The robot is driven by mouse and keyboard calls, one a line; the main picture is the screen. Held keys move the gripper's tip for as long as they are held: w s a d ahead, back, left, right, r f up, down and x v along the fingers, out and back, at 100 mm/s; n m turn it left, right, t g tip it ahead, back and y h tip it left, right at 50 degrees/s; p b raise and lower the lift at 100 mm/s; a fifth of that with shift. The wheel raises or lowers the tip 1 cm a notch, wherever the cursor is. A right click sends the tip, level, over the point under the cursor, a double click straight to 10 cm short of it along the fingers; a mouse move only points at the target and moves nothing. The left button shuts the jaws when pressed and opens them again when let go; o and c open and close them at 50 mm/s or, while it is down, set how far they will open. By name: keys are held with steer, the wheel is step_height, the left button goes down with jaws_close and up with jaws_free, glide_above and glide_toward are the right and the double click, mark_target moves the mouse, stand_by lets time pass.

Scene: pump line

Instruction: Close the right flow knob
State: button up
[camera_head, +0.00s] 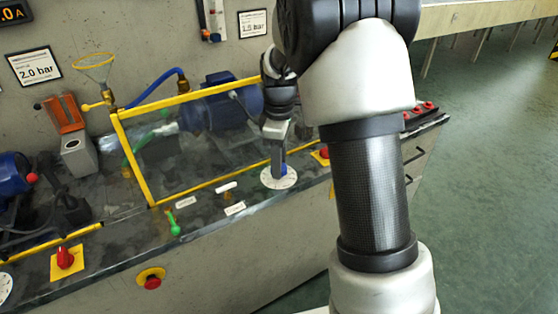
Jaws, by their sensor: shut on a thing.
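My arm fills the right middle and hides part of the bench. A red knob on a yellow plate (322,156) sits close right of the dial. A green-handled valve (174,226) and a white-handled valve (226,187) stand left. A blue pump (222,103) is behind the guard.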

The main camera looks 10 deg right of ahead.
steer(key=m+p, duration=0.3)
steer(key=m, duration=0.1)
steer(key=shift+r, duration=0.2)
steer(key=m+p, duration=0.2)
steer(key=m, duration=0.4)
steer(key=shift+f+p, duration=0.1)
steer(key=shift+p, duration=0.25)
steer(key=m+p, duration=0.2)
steer(key=m, duration=0.3)
steer(key=shift+f+m+p, duration=0.1)
steer(key=shift+m+p, duration=0.75)
steer(key=shift+m, duration=1.15)
steer(key=o, duration=1)
steer(key=shift+o, duration=0.2)
